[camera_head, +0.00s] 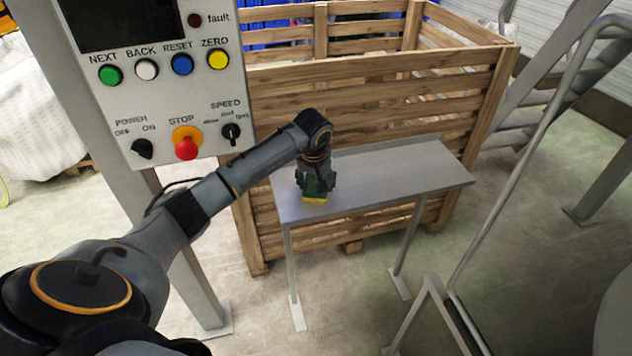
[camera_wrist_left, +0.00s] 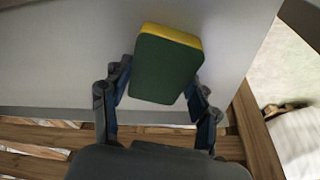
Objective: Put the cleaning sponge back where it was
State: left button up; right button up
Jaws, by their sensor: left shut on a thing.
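The cleaning sponge (camera_wrist_left: 167,66) is a block with a dark green face and a yellow side. In the head view its yellow part (camera_head: 315,200) shows at the near left end of a small grey table (camera_head: 400,178). My left gripper (camera_head: 316,186) reaches down over that end of the table. In the left wrist view my left gripper (camera_wrist_left: 160,88) has a finger on each side of the sponge and is shut on it. The sponge is at or just above the tabletop; I cannot tell if it touches. My right gripper is in neither view.
A wooden slatted crate (camera_head: 375,95) stands right behind the table. A control panel (camera_head: 165,75) on a post is at the left, close to my left arm. A metal railing (camera_head: 520,165) and stairs are at the right. The rest of the tabletop is bare.

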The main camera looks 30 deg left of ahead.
aim_at(314, 193)
pick_arm(q)
jog(key=o, duration=1)
jog(key=v, duration=1.2)
jog(key=shift+r, duration=0.15)
jog(key=shift+d, duration=0.1)
